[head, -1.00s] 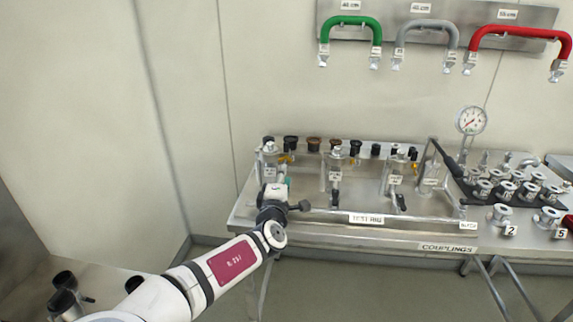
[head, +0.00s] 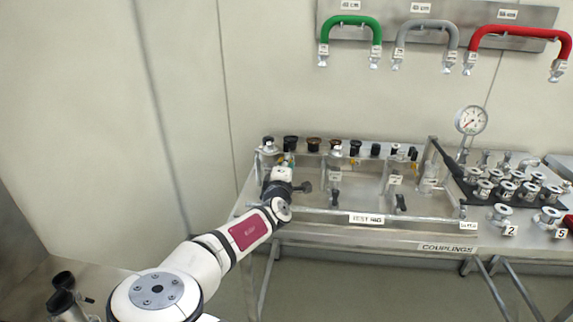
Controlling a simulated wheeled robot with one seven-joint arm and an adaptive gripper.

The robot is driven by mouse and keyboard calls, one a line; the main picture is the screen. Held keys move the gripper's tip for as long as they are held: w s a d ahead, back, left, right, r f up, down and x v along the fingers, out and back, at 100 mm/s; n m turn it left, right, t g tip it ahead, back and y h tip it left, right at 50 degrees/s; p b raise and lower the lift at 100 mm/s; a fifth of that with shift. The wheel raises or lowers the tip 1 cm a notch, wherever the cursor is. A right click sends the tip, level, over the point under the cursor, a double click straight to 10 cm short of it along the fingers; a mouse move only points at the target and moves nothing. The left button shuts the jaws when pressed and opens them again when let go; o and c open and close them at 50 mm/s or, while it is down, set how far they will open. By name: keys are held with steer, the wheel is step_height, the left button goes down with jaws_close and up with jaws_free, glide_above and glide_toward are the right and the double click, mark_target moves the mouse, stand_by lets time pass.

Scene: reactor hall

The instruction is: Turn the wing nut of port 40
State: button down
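The test rig (head: 366,218) stands on the bench, with several upright ports in a row. A left port (head: 268,150) stands behind my gripper, a middle port (head: 335,165) and a right port (head: 395,170) stand further right. Their small labels are too blurred to read, so I cannot tell which is port 40. Dark handles (head: 335,197) hang at the front of the middle and right ports. My gripper (head: 288,162) is at the left port, mostly hidden behind my wrist. I cannot see its fingertips clearly, nor a wing nut between them.
A pressure gauge (head: 470,120) and a black tray (head: 462,182) of metal couplings are at the right. Green (head: 350,20), grey (head: 425,24) and red (head: 520,31) hoses hang on the wall. Dark cylindrical parts (head: 65,290) stand at lower left. The rig's front rail is close to my wrist.

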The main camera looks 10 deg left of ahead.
steer(key=shift+f+m+b, duration=0.15)
steer(key=shift+m+b, duration=0.4)
steer(key=shift+m, duration=1.75)
steer(key=c, duration=1.8)
jaws_free()
steer(key=s, duration=1.2)
steer(key=shift+a, duration=0.25)
